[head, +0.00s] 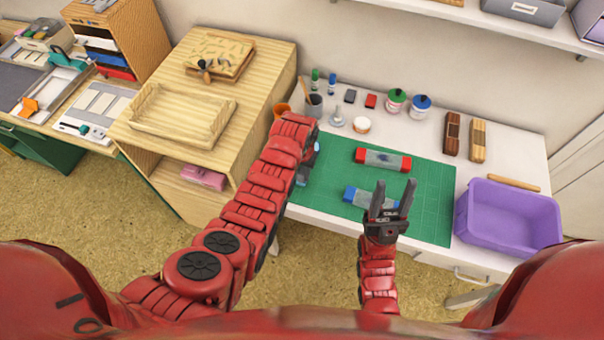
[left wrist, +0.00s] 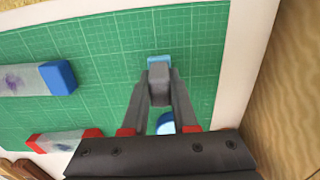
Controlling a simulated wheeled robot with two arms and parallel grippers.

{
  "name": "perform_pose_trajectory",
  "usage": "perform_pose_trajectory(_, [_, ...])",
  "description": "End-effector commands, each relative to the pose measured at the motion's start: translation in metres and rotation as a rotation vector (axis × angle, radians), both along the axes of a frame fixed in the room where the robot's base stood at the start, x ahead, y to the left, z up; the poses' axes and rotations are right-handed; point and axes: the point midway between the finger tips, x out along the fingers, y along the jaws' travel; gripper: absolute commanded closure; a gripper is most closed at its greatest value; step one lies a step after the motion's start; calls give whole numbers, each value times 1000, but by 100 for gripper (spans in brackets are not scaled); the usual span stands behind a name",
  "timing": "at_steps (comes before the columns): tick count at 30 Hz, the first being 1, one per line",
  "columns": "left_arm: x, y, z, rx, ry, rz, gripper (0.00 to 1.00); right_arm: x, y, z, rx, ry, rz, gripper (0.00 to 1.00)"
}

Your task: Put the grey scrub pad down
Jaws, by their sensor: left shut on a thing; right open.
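My left gripper (head: 306,165) is over the left part of the green cutting mat (head: 432,190), mostly hidden by its own arm in the head view. In the left wrist view its fingers (left wrist: 160,85) are closed together on the grey scrub pad (left wrist: 159,99), largely covered by them. Light blue parts show beyond and below the fingertips; I cannot tell whether they belong to the pad. Whether the pad touches the mat is unclear. My right gripper (head: 395,184) is open and empty above the mat's front, by the blue-ended inkpad (head: 368,198).
A red-ended inkpad (head: 383,160) lies farther back on the mat. A purple bin (head: 507,215) stands at the right. Bottles, a dark cup (head: 314,105) and two wood-handled brushes line the back. A wooden cabinet (head: 205,60) borders the left. Bare mat lies between.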

Motion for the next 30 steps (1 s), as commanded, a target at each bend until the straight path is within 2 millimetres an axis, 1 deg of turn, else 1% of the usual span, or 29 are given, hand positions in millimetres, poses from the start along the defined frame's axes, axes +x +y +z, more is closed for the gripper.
perform_pose_trajectory(1, [0, 0, -2, 1, 2, 0, 100, 0, 0, 5, 0, 0, 0, 50])
perform_pose_trajectory(7, [-1, 0, -15, 1, 2, -1, 100, 0, 0, 8, 0, 0, 0, 50])
perform_pose_trajectory(16, [0, 0, -17, 0, 0, 0, 100, 0, 0, 8, 0, 0, 0, 50])
perform_pose_trajectory(20, [0, 0, -22, 0, 0, 0, 100, 0, 0, 4, 0, 0, 0, 50])
perform_pose_trajectory(21, [0, 0, -21, 0, -1, 0, 70, 0, 0, 5, 0, 0, 0, 50])
perform_pose_trajectory(23, [0, 0, -20, 0, -1, 0, 59, 0, 0, 5, 0, 0, 0, 50])
perform_pose_trajectory(24, [0, 0, -20, 1, 0, 0, 52, 0, 0, 5, 0, 0, 0, 50])
perform_pose_trajectory(25, [0, 0, -20, 1, 0, 0, 46, 0, 0, 5, 0, 0, 0, 50])
perform_pose_trajectory(26, [0, 0, -20, 1, 0, 0, 43, 0, 0, 5, 0, 0, 0, 50])
perform_pose_trajectory(30, [0, 0, -20, 1, -1, 0, 43, 0, 0, 5, 0, 0, 0, 50])
